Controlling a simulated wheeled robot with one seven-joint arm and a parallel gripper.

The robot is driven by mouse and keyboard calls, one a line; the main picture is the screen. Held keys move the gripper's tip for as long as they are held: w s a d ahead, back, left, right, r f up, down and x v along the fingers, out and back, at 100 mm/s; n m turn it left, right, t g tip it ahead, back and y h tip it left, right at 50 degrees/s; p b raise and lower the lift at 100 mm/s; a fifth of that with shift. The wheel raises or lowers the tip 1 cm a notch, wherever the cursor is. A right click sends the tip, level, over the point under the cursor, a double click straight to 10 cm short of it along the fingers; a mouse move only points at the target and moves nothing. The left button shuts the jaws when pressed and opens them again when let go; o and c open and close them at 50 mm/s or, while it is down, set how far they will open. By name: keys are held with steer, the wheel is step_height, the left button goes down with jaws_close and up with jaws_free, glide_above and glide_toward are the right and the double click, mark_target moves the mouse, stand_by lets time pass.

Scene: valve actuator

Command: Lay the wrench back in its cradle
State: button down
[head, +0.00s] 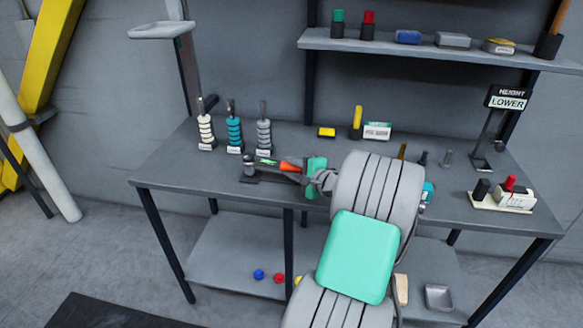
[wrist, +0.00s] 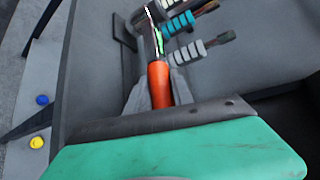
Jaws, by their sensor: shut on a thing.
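The wrench has an orange handle (head: 290,167) and a narrower front part with a bright green patch. My gripper (head: 307,177) is shut on the orange handle; in the wrist view its grey fingers (wrist: 158,92) lie on both sides of the handle (wrist: 159,82). The wrench points away from my gripper, over the left part of the bench. A dark flat base (head: 262,179) with a short grey post lies under and beside the wrench's far end; a dark plate (wrist: 124,32) shows there in the wrist view. I cannot tell whether this is the cradle, or whether the wrench touches it.
Three ringed posts, white (head: 206,132), teal (head: 235,133) and grey (head: 264,135), stand behind the wrench on the bench (head: 165,178). A yellow block (head: 327,132) and a small white-green box (head: 377,131) sit farther back. My arm hides the bench's middle.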

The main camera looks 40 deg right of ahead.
steer(key=shift+f+b, duration=0.4)
steer(key=shift+f, duration=0.1)
steer(key=c, duration=1.3)
jaws_free()
steer(key=shift+o, duration=1.3)
steer(key=shift+f, duration=0.15)
steer(key=v, duration=0.8)
steer(key=shift+w, duration=0.1)
